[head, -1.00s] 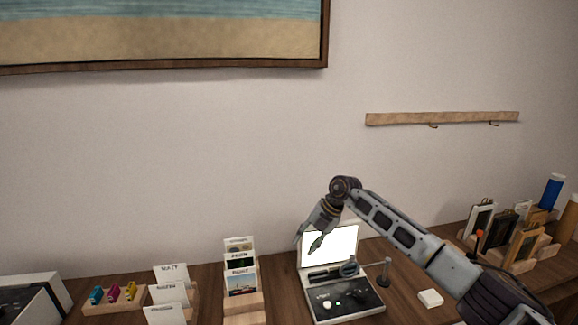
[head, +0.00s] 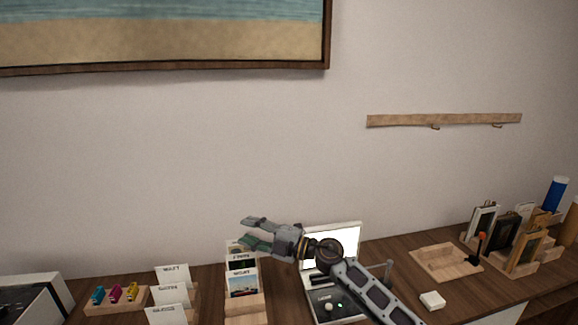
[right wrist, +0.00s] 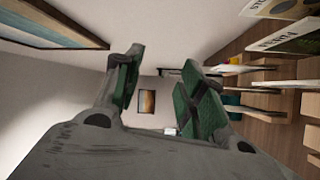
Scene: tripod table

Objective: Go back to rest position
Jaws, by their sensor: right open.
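My right gripper (head: 252,233) is open and empty. In the head view it points left, in front of the upper part of the card holder (head: 245,305) and hides some of its cards. Its arm crosses in front of the device with the lit white screen (head: 347,238) and hides part of it. In the right wrist view the two green-padded fingers (right wrist: 160,88) stand apart with nothing between them. My left gripper is not in view.
The wooden table holds a rack of coloured pieces (head: 118,303), white label cards (head: 172,275), a small white block (head: 432,301), an empty wooden tray (head: 432,270) and frames in a stand (head: 505,232) at right. A wooden hook rail (head: 445,120) is on the wall.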

